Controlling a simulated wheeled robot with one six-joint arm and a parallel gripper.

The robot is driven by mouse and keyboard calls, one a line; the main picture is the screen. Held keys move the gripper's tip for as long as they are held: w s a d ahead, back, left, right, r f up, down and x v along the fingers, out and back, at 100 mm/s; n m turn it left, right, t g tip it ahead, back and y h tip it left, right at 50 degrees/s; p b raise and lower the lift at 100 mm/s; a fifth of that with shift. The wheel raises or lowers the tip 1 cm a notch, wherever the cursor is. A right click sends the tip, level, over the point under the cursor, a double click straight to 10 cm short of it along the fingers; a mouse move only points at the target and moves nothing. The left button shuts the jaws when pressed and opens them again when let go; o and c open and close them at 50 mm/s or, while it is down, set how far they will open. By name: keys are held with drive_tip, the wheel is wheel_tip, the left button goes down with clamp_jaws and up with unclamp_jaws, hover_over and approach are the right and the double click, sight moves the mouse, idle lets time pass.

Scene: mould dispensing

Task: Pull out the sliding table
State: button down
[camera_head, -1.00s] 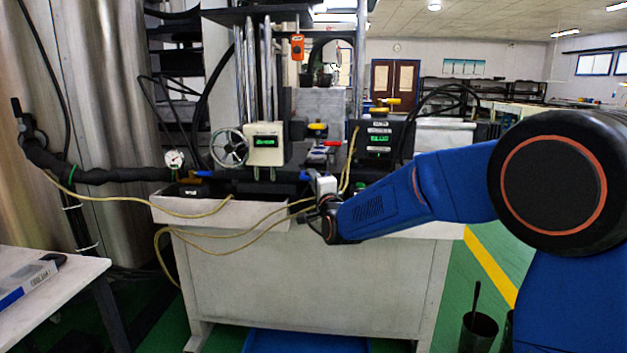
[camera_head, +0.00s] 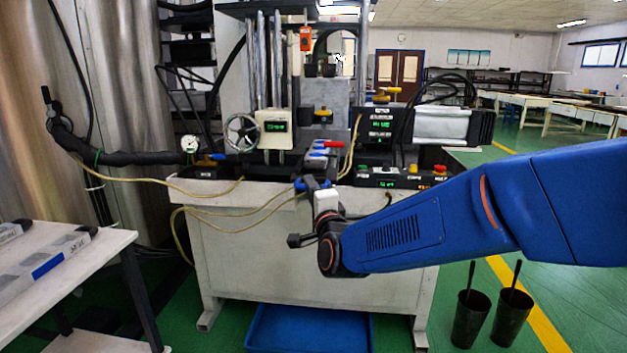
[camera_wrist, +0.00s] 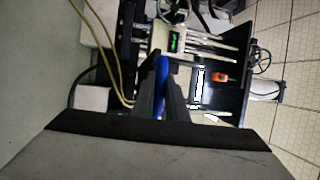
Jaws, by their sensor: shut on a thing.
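The machine (camera_head: 300,255) stands ahead on a white base with a grey-white trough. Its sliding table, a dark and metal part (camera_head: 318,164) below the white control head, sits low in the middle of the machine. A blue handle (camera_head: 300,185) is at its front. My gripper (camera_head: 318,184) is at this handle, its dark fingers reaching toward the machine. In the wrist view, the two dark fingers (camera_wrist: 162,88) are closed around the blue handle (camera_wrist: 160,75). The fingers hide part of the handle, and how far the table is out cannot be told.
Yellow hoses (camera_head: 215,210) hang across the machine's front. A blue bin (camera_head: 310,328) lies under the base. A white side table (camera_head: 60,262) stands at left. Two dark buckets (camera_head: 490,318) stand on the floor at right. Open green floor lies to the right.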

drive_tip(key=shift+s+f, duration=0.1)
drive_tip(key=shift+s, duration=2.05)
drive_tip(key=c, duration=1.8)
unclamp_jaws()
drive_tip(key=shift+o, duration=0.2)
